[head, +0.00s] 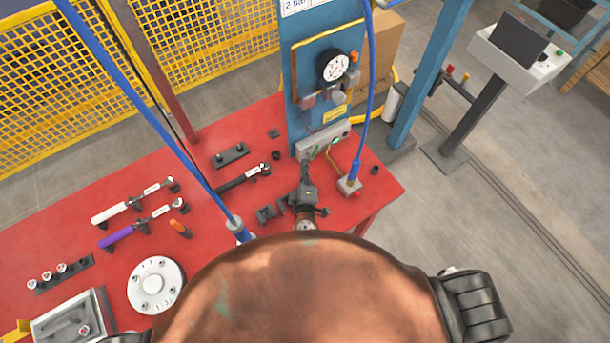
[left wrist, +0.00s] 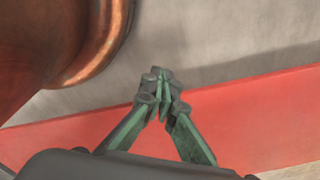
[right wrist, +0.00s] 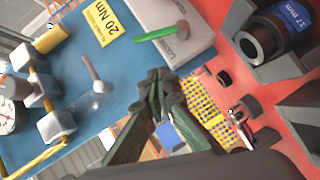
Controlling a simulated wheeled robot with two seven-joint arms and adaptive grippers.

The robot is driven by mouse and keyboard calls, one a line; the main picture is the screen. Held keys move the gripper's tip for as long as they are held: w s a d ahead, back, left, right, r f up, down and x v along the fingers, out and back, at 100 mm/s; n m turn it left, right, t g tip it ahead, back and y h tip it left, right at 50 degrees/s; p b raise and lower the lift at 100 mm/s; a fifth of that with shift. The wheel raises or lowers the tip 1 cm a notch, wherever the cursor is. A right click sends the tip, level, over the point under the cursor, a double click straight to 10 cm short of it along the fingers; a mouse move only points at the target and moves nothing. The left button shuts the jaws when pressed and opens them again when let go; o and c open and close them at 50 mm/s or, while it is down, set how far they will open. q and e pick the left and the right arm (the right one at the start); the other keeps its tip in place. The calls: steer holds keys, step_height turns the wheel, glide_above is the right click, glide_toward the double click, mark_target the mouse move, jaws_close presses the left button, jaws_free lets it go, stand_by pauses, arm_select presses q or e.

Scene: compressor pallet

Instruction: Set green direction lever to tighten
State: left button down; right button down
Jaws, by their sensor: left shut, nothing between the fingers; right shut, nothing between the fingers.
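The green lever (right wrist: 155,35) sits on the face of a grey box (right wrist: 200,20), beside a printed label. The lever lies nearly crosswise in the right wrist view. In the head view the grey box (head: 318,140) is at the foot of the blue panel. My right gripper (head: 306,166) is just in front of the box. In the right wrist view its shut, empty fingertips (right wrist: 157,75) are below the lever and look apart from it. My left gripper (left wrist: 161,82) is shut and empty near the red table's edge; I cannot find it in the head view.
The blue panel (head: 304,90) carries a gauge (head: 334,67) and small fittings. A socket marked 17 mm (right wrist: 285,30) is close at right in the right wrist view. Tools and a white disc (head: 155,285) lie on the red table (head: 120,190). A blue hose (head: 371,90) hangs beside the panel.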

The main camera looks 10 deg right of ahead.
steer(key=w+d, duration=0.1)
steer(key=w+d+f, duration=0.1)
steer(key=w+d, duration=0.1)
steer(key=w, duration=0.1)
steer(key=shift+w+d+f+p, duration=0.1)
steer(key=shift+d+f+p, duration=0.15)
steer(key=shift+f+p, duration=0.15)
arm_select(q)
steer(key=shift+s+a+r, duration=0.1)
steer(key=shift+s+r, duration=0.1)
steer(key=shift+s, duration=0.25)
steer(key=shift+s+a+r, duration=0.1)
steer(key=shift+s+r, duration=0.1)
steer(key=shift+s, duration=0.2)
steer(key=shift+w+d+r, duration=0.1)
steer(key=shift+w, duration=0.15)
